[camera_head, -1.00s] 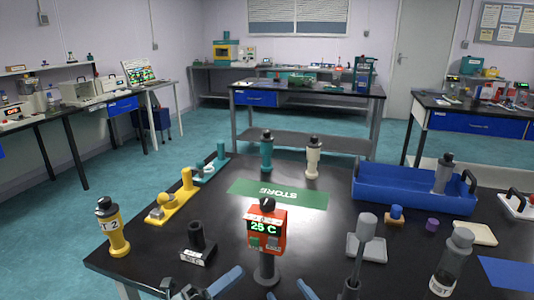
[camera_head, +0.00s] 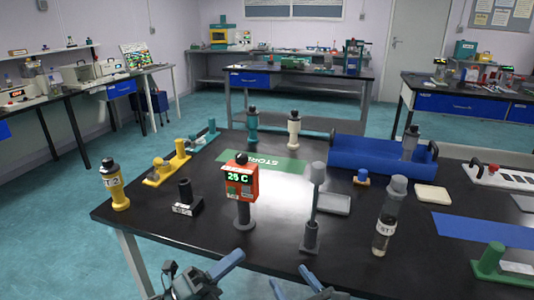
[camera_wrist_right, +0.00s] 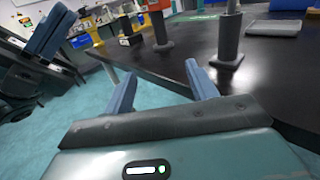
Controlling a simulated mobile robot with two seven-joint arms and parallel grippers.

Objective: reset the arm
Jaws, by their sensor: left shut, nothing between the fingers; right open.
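My left gripper (camera_head: 237,256) is at the front edge of the black table, low in the head view, with its blue fingers together and nothing between them. It also shows at the left of the right wrist view (camera_wrist_right: 58,16). My right gripper (camera_head: 292,283) is just right of it at the bottom of the head view, with its blue fingers apart. In the right wrist view (camera_wrist_right: 160,76) the gap between its fingers is empty, with floor and table edge behind. Neither gripper touches an object. Most of both arms is out of view.
On the black table (camera_head: 130,222) stand a red "25 C" display (camera_head: 240,180), a grey post (camera_head: 314,215), a clear bottle (camera_head: 390,215), a yellow bottle (camera_head: 115,185) and a blue tray (camera_head: 370,165). Teal floor (camera_head: 50,250) is free at the left.

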